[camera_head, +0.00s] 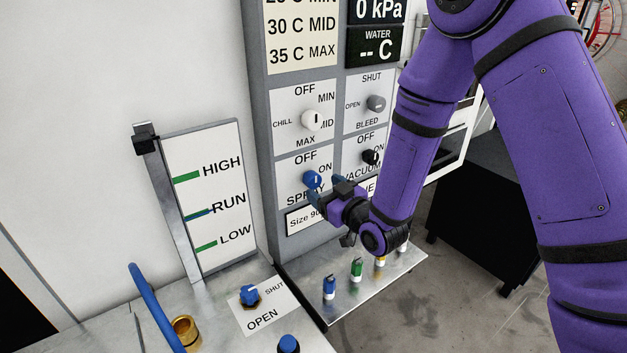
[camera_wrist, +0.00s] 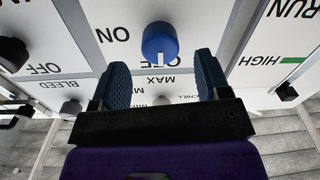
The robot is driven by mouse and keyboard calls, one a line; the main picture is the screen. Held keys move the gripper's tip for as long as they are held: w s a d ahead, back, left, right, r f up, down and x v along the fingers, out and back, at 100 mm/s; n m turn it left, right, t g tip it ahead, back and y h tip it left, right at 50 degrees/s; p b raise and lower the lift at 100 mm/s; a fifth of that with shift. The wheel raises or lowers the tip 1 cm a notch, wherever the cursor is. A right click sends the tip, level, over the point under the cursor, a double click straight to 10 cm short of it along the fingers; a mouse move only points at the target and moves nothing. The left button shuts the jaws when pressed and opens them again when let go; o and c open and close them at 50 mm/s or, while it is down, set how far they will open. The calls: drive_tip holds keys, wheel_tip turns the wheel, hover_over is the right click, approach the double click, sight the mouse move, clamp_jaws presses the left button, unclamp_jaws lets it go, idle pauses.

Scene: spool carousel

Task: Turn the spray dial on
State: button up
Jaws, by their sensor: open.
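The blue spray dial (camera_head: 312,179) is on the grey panel, between its OFF label above and ON label to the right. In the upside-down wrist view the spray dial (camera_wrist: 160,40) shows a white mark on the side facing OFF. My gripper (camera_head: 327,193) is open in front of the panel, close to the dial. In the wrist view my gripper (camera_wrist: 163,74) has its two blue ridged fingers spread, with the dial between and just beyond their tips. The fingers appear apart from the dial.
The white chill dial (camera_head: 312,120) sits above, the grey bleed dial (camera_head: 376,103) at upper right, and the black vacuum dial (camera_head: 371,157) to the right. A shelf (camera_head: 345,305) with several small coloured bottles is below. A blue valve knob (camera_head: 249,293) is on the bench.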

sight(316, 182)
drive_tip(key=shift+x, duration=2.65)
drive_tip(key=shift+c, duration=0.5)
drive_tip(key=c, duration=0.8)
drive_tip(key=shift+c, duration=0.2)
